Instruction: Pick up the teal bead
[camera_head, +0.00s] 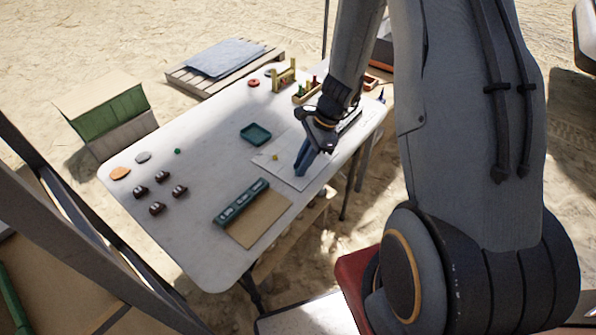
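A small teal-green bead (177,151) lies on the white table (215,185), left of its middle. My gripper (302,172) points down over a pale sheet (268,163) on the right part of the table, well to the right of the bead. Its blue fingers look close together, but the view is too small to show whether they are apart or shut. I see nothing clearly held between them.
A small yellow bead (275,157) lies left of my gripper. A teal tray (255,134) stands behind it. A dark green slotted holder (241,204) lies near the front. Several dark brown pieces (157,208), an orange disc (120,173) and a grey disc (143,157) lie at left.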

